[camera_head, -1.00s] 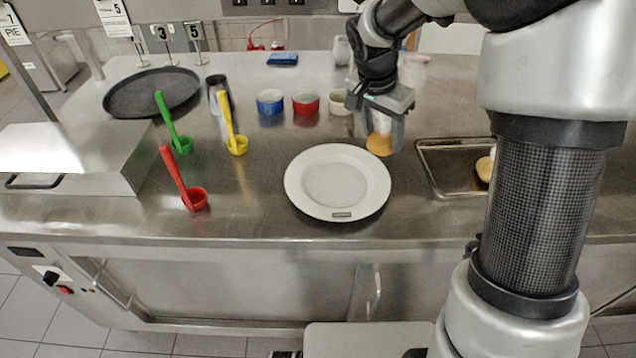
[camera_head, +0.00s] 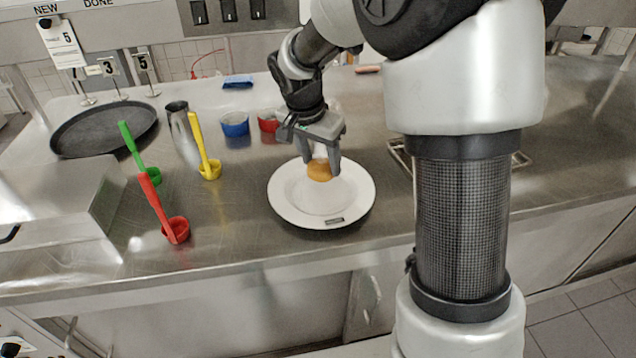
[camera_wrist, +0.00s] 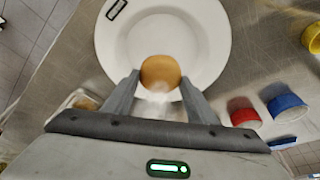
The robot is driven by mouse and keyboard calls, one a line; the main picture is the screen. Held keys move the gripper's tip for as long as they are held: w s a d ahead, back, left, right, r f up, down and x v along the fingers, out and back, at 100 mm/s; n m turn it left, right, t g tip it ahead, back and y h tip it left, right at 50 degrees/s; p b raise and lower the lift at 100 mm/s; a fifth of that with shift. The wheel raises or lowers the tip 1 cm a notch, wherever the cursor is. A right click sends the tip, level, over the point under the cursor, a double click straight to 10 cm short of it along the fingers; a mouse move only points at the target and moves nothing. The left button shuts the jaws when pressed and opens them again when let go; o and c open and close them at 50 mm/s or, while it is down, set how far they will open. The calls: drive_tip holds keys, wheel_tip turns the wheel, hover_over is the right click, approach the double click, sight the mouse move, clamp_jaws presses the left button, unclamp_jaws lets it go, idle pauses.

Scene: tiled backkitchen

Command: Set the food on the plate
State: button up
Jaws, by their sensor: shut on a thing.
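A white plate (camera_head: 290,207) with a wide rim lies on the steel counter; it also shows in the wrist view (camera_wrist: 205,35). My gripper (camera_head: 321,172) is shut on a round, orange-brown piece of food (camera_head: 319,171). The food is over the back part of the plate in the head view. In the wrist view the food (camera_wrist: 160,72) sits between the two fingertips, with the plate behind it. I cannot tell whether the food touches the plate.
A metal tray (camera_head: 398,157) is partly hidden behind my arm. A dark round tray (camera_head: 105,128) lies at the back left.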

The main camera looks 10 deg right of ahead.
sight(320, 178)
drive_tip(key=shift+f, duration=2.8)
drive_tip(key=shift+b, duration=0.3)
drive_tip(key=shift+f, duration=0.2)
drive_tip(key=o, duration=1.1)
